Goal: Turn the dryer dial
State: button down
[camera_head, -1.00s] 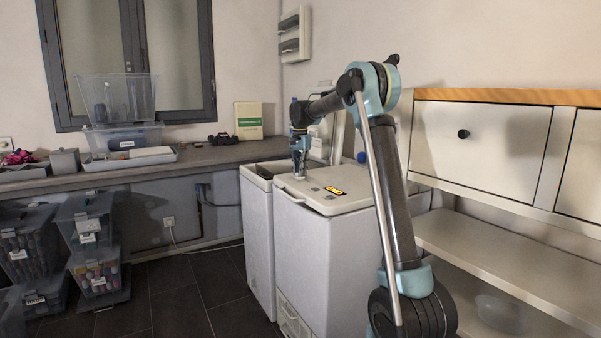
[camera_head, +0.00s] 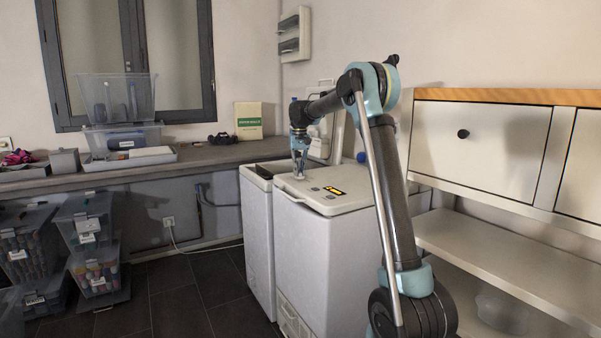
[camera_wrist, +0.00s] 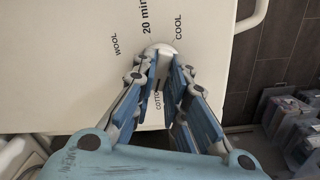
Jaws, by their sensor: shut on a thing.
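My gripper (camera_wrist: 163,75) points down at the top of the nearer white toploader (camera_head: 325,205). In the wrist view its fingers are closed around a small pale round dial (camera_wrist: 161,48), whose far rim shows beyond the fingertips. Words ring the dial on the cream top (camera_wrist: 75,60): WOOL, 20 min, COOL and a partly hidden COTTON. In the head view my gripper (camera_head: 299,174) stands at the left rear of the top, and the dial is too small to tell there.
A second white toploader (camera_head: 258,235) stands just left, with a dark opening on top. A counter (camera_head: 225,154) runs behind. White drawers (camera_head: 480,145) and shelves stand right. Clear bins (camera_head: 90,240) sit on the floor at left. Dark floor (camera_head: 180,290) is free in front.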

jog(key=n, duration=0.5)
jog(key=shift+n, duration=0.3)
jog(key=n, duration=0.5)
jog(key=shift+d, duration=0.15)
jog(key=shift+n, duration=0.3)
jog(key=c, duration=1.6)
grip_release()
jog(key=shift+w+d, duration=0.1)
jog(key=shift+a, duration=0.2)
